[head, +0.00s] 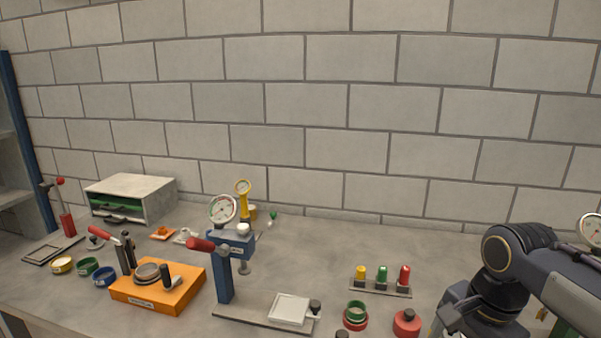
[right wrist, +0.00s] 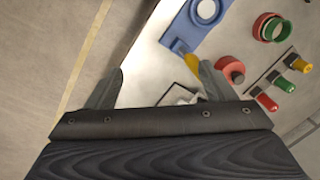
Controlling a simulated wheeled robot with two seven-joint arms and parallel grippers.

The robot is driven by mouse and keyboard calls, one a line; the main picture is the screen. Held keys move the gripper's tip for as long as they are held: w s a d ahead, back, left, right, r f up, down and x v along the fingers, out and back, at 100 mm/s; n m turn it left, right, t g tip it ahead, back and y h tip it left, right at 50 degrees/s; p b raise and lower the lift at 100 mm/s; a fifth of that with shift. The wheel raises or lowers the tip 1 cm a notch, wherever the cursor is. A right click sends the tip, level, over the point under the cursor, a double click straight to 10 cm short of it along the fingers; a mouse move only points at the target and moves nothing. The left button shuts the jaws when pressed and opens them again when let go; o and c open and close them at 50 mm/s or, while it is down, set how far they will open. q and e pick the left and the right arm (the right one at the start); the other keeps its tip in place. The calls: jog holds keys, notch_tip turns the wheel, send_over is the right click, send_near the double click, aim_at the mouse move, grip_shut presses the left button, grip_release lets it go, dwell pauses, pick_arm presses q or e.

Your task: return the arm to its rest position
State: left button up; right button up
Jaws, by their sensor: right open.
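My right arm (head: 505,270) comes in at the right edge of the head view, bent over the right part of the bench. My right gripper (right wrist: 160,82) shows in the right wrist view with its two fingers spread wide. It is open and nothing is held between the fingers. It hangs above the front edge of the bench, with a yellow piece (right wrist: 187,58) and a red round piece (right wrist: 230,69) beyond the fingers. My left gripper is in neither view.
A rack with yellow, green and red-topped pieces (head: 382,291) stands left of my right arm. A red knob-topped piece (head: 406,322) is close by. A blue press (head: 226,270) and an orange block (head: 185,290) stand further left. Floor (right wrist: 45,60) lies beyond the bench edge.

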jog(key=s+a+f+n+t+y, duration=0.2)
jog(key=s+a+f+n+t, duration=0.2)
jog(key=s+f+n, duration=0.4)
jog(key=s+n, duration=0.3)
jog(key=s, duration=0.1)
jog(key=shift+s+y, duration=0.35)
jog(key=shift+y, duration=0.05)
